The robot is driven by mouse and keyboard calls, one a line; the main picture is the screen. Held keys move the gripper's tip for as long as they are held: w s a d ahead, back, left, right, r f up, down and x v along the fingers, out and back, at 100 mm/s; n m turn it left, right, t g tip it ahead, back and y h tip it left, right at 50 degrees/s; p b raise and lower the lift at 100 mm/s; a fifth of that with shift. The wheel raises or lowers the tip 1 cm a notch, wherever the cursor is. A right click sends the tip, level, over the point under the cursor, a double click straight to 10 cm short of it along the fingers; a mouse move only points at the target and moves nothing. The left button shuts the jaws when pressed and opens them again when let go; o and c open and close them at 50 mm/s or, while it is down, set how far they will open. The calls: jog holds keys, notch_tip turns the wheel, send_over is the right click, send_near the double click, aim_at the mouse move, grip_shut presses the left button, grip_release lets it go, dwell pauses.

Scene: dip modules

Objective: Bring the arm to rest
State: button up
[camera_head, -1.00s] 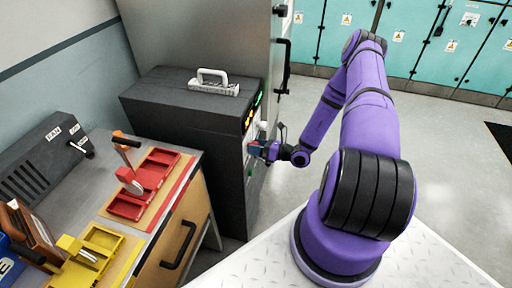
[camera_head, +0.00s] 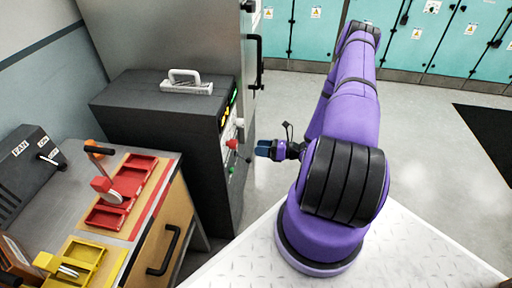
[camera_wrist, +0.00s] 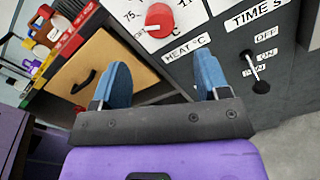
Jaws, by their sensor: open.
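My purple arm stands on the white tread-plate surface at the right of the head view. My gripper (camera_head: 264,149) is in front of the dark cabinet's control face, with a gap of floor showing between them. In the wrist view, the two blue fingers of my gripper (camera_wrist: 160,82) are spread wide with nothing between them. Beyond the fingertips the wrist view shows a red knob (camera_wrist: 158,20) marked HEAT and a toggle lever (camera_wrist: 254,68) marked TIME S, with OFF and ON labels. The fingers appear apart from both.
The dark cabinet (camera_head: 160,108) carries a white-handled object (camera_head: 187,82) on top. A bench at left holds red trays (camera_head: 125,190), yellow trays (camera_head: 80,262) and a FAN box (camera_head: 28,172). Teal lockers (camera_head: 320,30) line the back. Open floor (camera_head: 430,150) lies at right.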

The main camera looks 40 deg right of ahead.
dwell(0.5)
jog(key=a+r+n+g, duration=0.4)
jog(key=r+n+g, duration=0.15)
jog(key=r, duration=0.45)
jog(key=a+r+n+g, duration=0.4)
jog(key=r+n, duration=0.3)
jog(key=r, duration=0.3)
jog(key=a+r+n+g, duration=0.3)
jog(key=r+n+g, duration=0.2)
jog(key=r+n, duration=0.3)
jog(key=s+a+r+n+t+h, duration=0.2)
jog(key=s+a+r+n+h, duration=0.1)
jog(key=s+r, duration=0.3)
jog(key=s+a+r+n+t+h, duration=0.1)
jog(key=s+a+r+n+h, duration=0.2)
jog(key=r, duration=0.6)
jog(key=s+a+r+n+t+h, duration=0.2)
jog(key=s+a+r+n+h, duration=0.1)
jog(key=s+r+n+h, duration=0.2)
jog(key=s+r+n, duration=0.2)
jog(key=s+r, duration=0.1)
jog(key=s, duration=0.1)
jog(key=shift+r+t, duration=0.35)
